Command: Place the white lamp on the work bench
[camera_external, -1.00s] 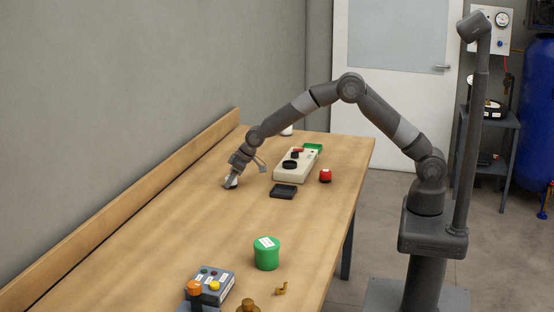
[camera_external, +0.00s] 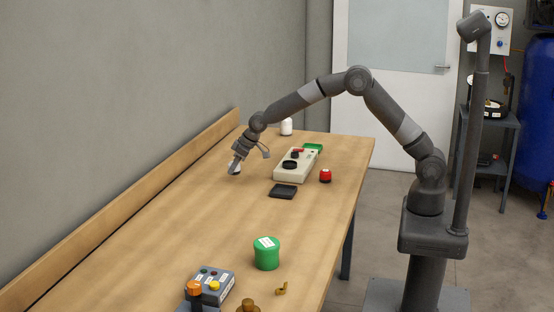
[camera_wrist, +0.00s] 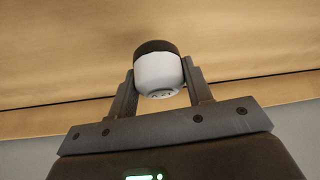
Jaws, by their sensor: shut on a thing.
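The white lamp (camera_wrist: 158,72) is a small rounded white cylinder with a dark band at one end. My gripper (camera_external: 235,167) is shut on it, and the wrist view shows one finger on each side of it. In the external view the lamp (camera_external: 237,170) shows as a small pale patch at the fingertips, partly hidden by them. The work bench (camera_external: 165,225) is a long wooden top below my gripper. My gripper is over its left half, near the back board, and the lamp appears slightly above the surface.
A beige panel (camera_external: 307,165), black tray (camera_external: 283,191), red button (camera_external: 325,175) and green tray (camera_external: 314,147) lie right of my gripper. A white jar (camera_external: 286,127) stands farther back. A green cylinder (camera_external: 266,256) and button box (camera_external: 211,288) are nearer. The bench's middle left is clear.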

